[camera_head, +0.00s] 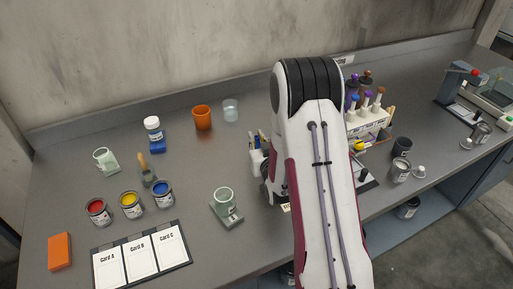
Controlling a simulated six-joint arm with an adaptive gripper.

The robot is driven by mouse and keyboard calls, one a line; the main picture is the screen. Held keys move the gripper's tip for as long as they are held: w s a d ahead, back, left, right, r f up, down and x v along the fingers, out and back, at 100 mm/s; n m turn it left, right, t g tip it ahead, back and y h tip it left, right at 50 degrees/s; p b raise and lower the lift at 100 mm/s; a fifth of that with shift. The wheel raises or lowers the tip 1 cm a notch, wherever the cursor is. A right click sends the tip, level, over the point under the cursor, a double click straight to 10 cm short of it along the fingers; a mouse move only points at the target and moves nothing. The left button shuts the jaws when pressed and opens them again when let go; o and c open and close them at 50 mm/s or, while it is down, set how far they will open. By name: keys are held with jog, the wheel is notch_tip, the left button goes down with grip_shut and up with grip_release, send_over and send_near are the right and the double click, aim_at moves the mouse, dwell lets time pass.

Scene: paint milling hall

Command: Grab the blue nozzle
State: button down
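A white rack (372,127) stands on the bench just right of my arm. It holds several upright pieces with purple, blue, orange and brownish-red tops. A small piece with a blue top (355,99) stands at the rack's left side and looks like the blue nozzle, but it is too small to be sure. My arm's large white link fills the middle of the view and covers the area left of the rack.
Red (97,211), yellow (131,204) and blue (163,194) paint cans stand left, behind a card board (140,258). An orange cup (202,117) stands at the back. A dark cup (402,147) and white-topped can (399,170) stand right of the rack. The bench's middle-left is mostly clear.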

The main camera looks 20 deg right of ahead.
aim_at(257, 137)
jog(key=shift+r, duration=0.15)
jog(key=shift+r, duration=4.85)
